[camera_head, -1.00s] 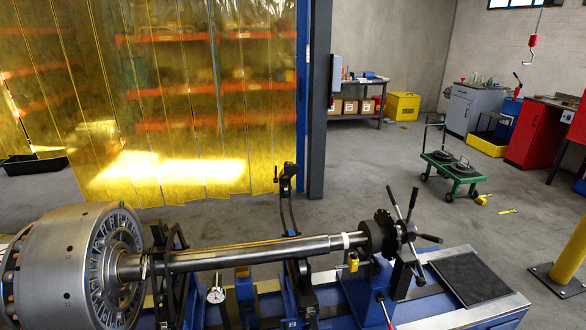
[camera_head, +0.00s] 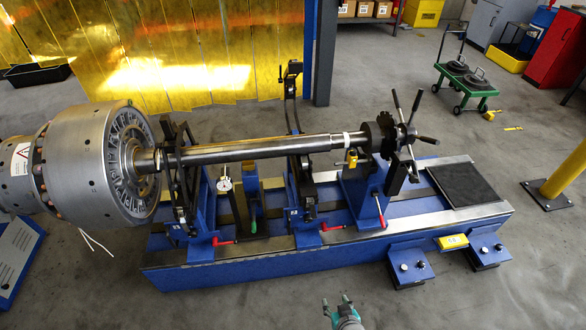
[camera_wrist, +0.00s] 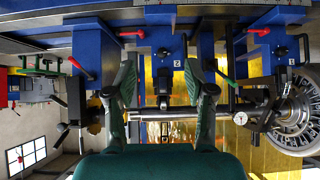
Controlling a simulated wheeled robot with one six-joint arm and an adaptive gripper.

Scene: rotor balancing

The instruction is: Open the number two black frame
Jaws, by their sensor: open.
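A black frame (camera_head: 302,165) stands at the middle of the blue balancing machine, with the steel shaft (camera_head: 250,148) running through it. Its curved upper part rises above the shaft. It also shows in the wrist view (camera_wrist: 191,82), where a small plate that seems to read 2 sits on its blue pedestal. Another black frame (camera_head: 183,182) stands to the left, near the large rotor (camera_head: 95,165). My gripper (camera_head: 337,302) is open and empty at the bottom of the head view, in front of the machine and apart from it. Its green fingers (camera_wrist: 165,75) show in the wrist view.
The blue machine bed (camera_head: 270,252) lies between my gripper and the frames. Red-tipped levers (camera_head: 334,226) stick out along it. A spoked handwheel (camera_head: 408,132) is at the right end of the shaft. A yellow post (camera_head: 567,172) stands at right. The floor in front is clear.

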